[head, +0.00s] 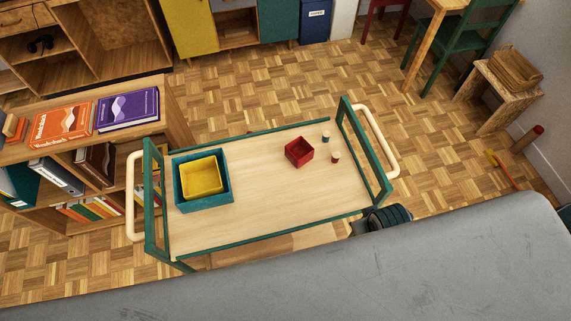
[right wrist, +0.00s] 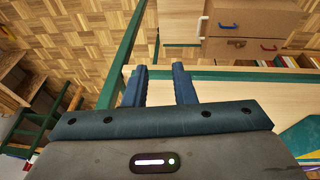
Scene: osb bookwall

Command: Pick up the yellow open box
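The yellow open box (head: 201,176) sits inside a larger teal open box (head: 228,192) at the left end of a trolley top (head: 262,205). My right gripper (right wrist: 159,86) shows in the right wrist view with its two blue fingers apart and nothing between them. It is near the trolley's green frame, away from the yellow box. A teal surface (right wrist: 302,138) at the right edge of that view appears to be part of the teal box. My left gripper is not in view.
A red open box (head: 299,152) and two small pegs (head: 335,157) stand on the trolley's right half. Green end frames with pale handles (head: 379,142) rise at both ends. A bookshelf (head: 178,112) stands close on the left. The trolley's middle is clear.

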